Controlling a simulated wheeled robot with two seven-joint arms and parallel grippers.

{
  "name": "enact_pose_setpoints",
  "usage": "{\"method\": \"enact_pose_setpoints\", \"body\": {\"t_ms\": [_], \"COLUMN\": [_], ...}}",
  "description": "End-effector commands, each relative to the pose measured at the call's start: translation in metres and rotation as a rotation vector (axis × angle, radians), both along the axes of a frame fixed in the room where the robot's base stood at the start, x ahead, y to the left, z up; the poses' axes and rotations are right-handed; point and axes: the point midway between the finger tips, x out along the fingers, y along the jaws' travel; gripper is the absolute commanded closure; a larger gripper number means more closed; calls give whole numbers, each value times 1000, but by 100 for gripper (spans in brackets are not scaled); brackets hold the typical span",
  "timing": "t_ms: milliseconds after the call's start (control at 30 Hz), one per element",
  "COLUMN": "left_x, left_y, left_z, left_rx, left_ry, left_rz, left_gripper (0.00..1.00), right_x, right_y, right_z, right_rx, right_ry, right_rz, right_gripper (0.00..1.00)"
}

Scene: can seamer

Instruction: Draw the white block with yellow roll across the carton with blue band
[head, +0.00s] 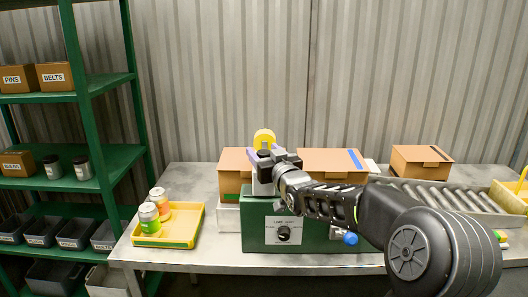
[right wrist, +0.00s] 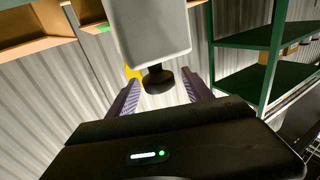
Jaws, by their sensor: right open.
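The white block (right wrist: 150,32) fills the top middle of the right wrist view, with a black knob (right wrist: 158,80) on it; its yellow roll (right wrist: 133,72) shows partly behind. In the head view the yellow roll (head: 264,138) stands above my right gripper (head: 264,157), and part of the white block (head: 262,186) shows below it. My right gripper (right wrist: 163,88) is open, its fingers on either side of the knob; contact cannot be told. The carton with blue band (head: 325,161) stands right of the gripper, behind my right arm. My left gripper is not in view.
A green machine (head: 258,226) with a dial stands at the front of the table. A yellow tray (head: 181,238) holds jars at left.

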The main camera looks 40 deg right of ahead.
Motion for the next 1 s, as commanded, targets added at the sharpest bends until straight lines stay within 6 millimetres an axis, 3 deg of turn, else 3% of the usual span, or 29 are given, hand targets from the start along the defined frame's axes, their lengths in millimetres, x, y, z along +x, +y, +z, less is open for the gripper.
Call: {"method": "enact_pose_setpoints", "body": {"t_ms": [733,1000], "left_x": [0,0], "left_y": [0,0], "left_z": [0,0], "left_rx": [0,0], "left_ry": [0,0], "left_rz": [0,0], "left_gripper": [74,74], "right_x": [0,0], "right_y": [0,0], "right_z": [0,0], "right_rx": [0,0], "right_ry": [0,0], "right_rz": [0,0], "right_gripper": [100,100]}}
